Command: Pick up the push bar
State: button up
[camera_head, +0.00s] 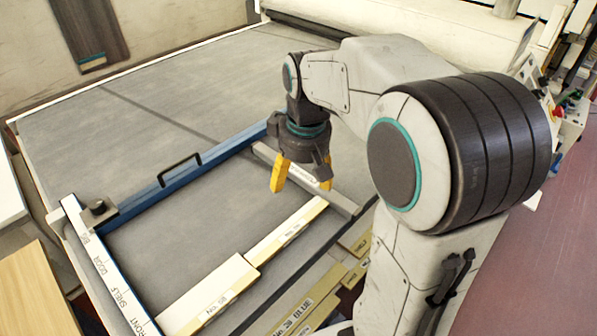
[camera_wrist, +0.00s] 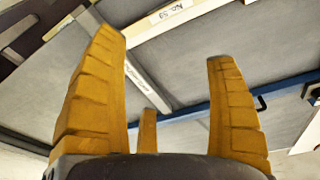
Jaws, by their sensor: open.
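My gripper (camera_head: 301,187) points down over the grey table, its yellow fingers open and empty. A grey bar with a white label (camera_head: 345,203) runs below and beside the fingers, partly hidden by them; the label is too small to read. In the wrist view this grey bar (camera_wrist: 157,92) crosses between the open fingers (camera_wrist: 165,50), apparently apart from them. A long blue bar with a black handle (camera_head: 160,192) lies across the table beyond; it also shows in the wrist view (camera_wrist: 285,88). I cannot tell from lettering which bar is the push bar.
Pale strips (camera_head: 285,230) lie along the near table edge. The table (camera_head: 190,110) beyond the blue bar is clear.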

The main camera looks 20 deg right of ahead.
jog(key=w+d+f+n+p, duration=0.1)
jog(key=w+d+f+p, duration=0.2)
jog(key=w, duration=0.6)
jog(key=n+g, duration=0.1)
jog(key=g, duration=0.1)
send_over(303, 172)
jog(key=f, duration=0.7)
jog(key=shift+s, duration=0.25)
jog(key=shift+w+d+f+p, duration=0.1)
jog(key=shift+f+p, duration=0.05)
jog(key=shift+f, duration=0.3)
jog(key=shift+w+d+f+p, duration=0.1)
jog(key=shift+f+p, duration=0.05)
jog(key=shift+f, duration=0.25)
jog(key=shift+a+f+p, duration=0.15)
jog(key=shift+f+p, duration=0.8)
jog(key=shift+f, duration=2.25)
jog(key=shift+w, duration=0.1)
jog(key=c, duration=1.4)
